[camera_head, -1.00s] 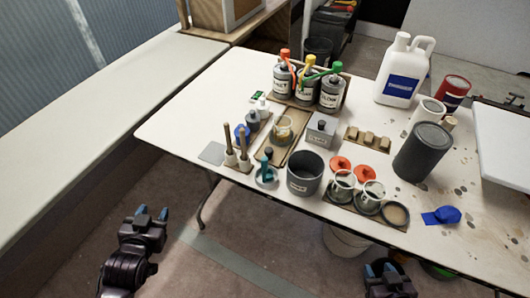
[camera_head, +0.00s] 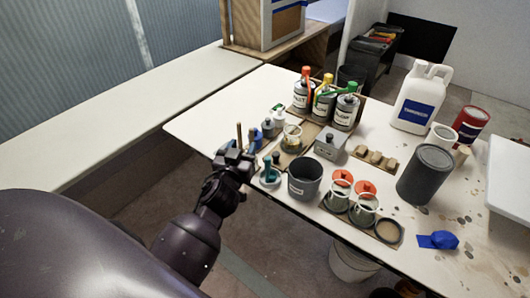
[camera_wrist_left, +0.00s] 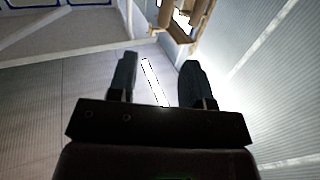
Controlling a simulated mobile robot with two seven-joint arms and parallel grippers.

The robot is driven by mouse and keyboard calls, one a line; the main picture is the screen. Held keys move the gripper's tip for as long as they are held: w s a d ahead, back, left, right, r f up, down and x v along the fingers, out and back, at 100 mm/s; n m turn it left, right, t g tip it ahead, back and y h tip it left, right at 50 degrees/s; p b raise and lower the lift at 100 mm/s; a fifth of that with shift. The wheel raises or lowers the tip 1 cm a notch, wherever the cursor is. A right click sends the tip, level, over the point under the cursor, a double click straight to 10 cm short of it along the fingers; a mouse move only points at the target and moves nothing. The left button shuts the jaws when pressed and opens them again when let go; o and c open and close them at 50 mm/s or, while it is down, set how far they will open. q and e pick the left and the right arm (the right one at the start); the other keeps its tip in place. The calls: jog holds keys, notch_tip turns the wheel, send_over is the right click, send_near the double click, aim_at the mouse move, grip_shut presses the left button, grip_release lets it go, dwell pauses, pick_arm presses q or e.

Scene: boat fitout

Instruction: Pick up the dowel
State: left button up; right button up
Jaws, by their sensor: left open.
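A thin brown dowel (camera_head: 239,135) stands upright near the left end of the table, its lower part hidden behind my left gripper. My left gripper (camera_head: 236,155) is at the table's left front edge, in front of the dowel in the head view. The gap between them cannot be judged. In the left wrist view the left gripper (camera_wrist_left: 159,80) is open, with nothing held between its fingers. Brown stick-like shapes show at the top of that view, too unclear to name. Only a dark bit of my right gripper (camera_head: 406,288) shows at the bottom edge.
A teal-handled tool in a small cup (camera_head: 269,174) and a dark grey pot (camera_head: 305,180) stand just right of my left gripper. Capped bottles (camera_head: 323,102) stand behind. A long pale bench (camera_head: 120,115) runs along the left wall.

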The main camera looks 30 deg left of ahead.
aim_at(251, 131)
pick_arm(q)
jog(key=shift+f+x, duration=0.15)
jog(key=shift+x, duration=2.55)
jog(key=shift+f+x, duration=0.2)
jog(key=shift+x, duration=2.5)
jog(key=shift+a, duration=0.1)
grip_shut()
